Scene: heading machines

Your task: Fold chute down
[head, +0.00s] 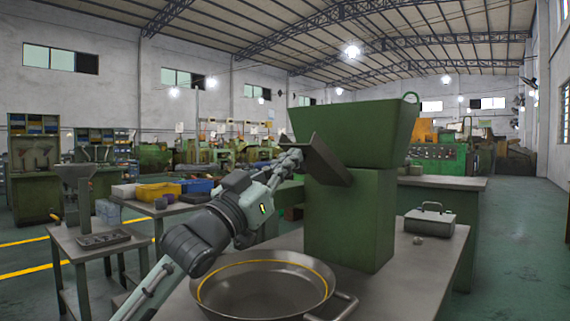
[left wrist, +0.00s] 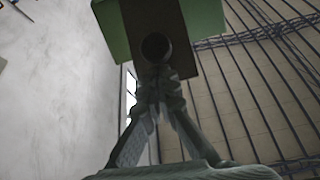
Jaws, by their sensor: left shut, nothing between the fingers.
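The green machine (head: 345,222) stands on the grey table with a wide green hopper (head: 360,130) on top. The chute, a dark flat plate (head: 328,163), sticks out from its left side. It is tilted, with its upper end out to the left and its lower end against the machine. My left gripper (head: 295,156) is shut and empty at the chute's outer left side; I cannot tell whether it touches. In the left wrist view the fingertips (left wrist: 158,76) point at a dark round end (left wrist: 156,47) in front of the brown chute plate (left wrist: 155,14). My right gripper is out of view.
A wide metal pan (head: 262,292) with a yellow ring stands below my left arm. A grey metal box (head: 430,221) and a small grey block (head: 418,240) lie on the table's right. Yellow (head: 158,191) and blue (head: 197,186) bins sit on a table further left.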

